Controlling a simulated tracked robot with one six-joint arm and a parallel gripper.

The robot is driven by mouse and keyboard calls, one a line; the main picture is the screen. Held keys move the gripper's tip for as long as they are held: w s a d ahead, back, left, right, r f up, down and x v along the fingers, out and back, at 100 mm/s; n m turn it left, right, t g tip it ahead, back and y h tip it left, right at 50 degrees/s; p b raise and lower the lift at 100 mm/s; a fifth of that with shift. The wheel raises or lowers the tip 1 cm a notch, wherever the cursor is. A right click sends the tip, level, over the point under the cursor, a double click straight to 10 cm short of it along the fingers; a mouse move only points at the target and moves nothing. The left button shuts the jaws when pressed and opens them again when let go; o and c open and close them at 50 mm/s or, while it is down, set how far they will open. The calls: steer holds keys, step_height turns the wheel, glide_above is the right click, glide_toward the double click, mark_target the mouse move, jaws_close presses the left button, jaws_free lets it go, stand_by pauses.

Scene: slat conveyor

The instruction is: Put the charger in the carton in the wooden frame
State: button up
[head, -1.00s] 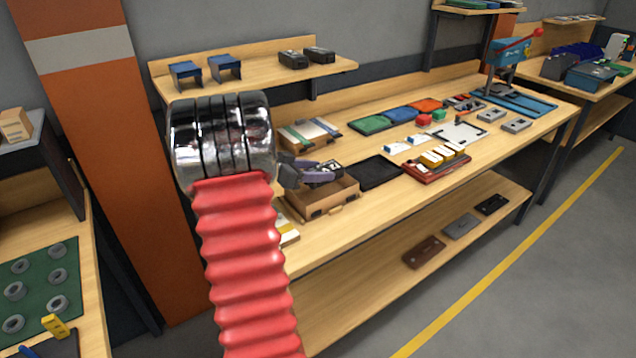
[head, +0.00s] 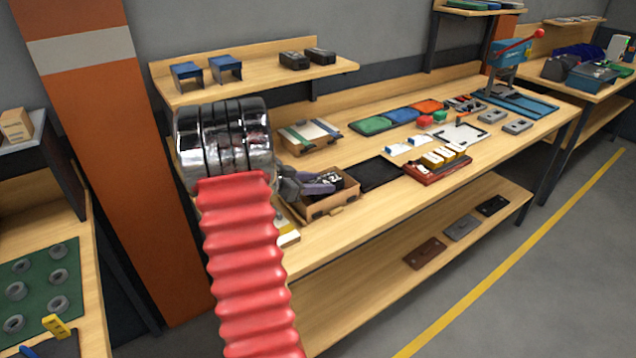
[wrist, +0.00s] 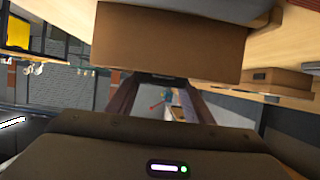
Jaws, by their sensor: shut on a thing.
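The carton (head: 318,208) is a brown open-topped box near the front left of the workbench. My gripper (head: 326,184), with purple-grey fingers, reaches down into it from the left. It is shut on the charger (head: 338,179), a black block with pale marks, which is inside the carton's opening, its lower part hidden by the front wall. I cannot tell whether it touches the floor. I cannot clearly tell a separate wooden frame around the carton.
A wooden tray with coloured strips (head: 310,134) stands behind the carton. A black mat (head: 378,173) lies just right of it, then a red tray of yellow-and-white pieces (head: 438,167). A white-and-yellow item (head: 288,232) is at the bench's front left edge.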

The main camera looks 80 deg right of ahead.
steer(key=shift+f, duration=0.6)
steer(key=o, duration=1.4)
steer(key=shift+r, duration=0.45)
steer(key=shift+w+a+r, duration=0.15)
steer(key=shift+r, duration=0.15)
steer(key=v, duration=1.1)
steer(key=shift+w+a+r, duration=0.1)
steer(key=shift+w+a, duration=0.05)
steer(key=shift+a, duration=0.1)
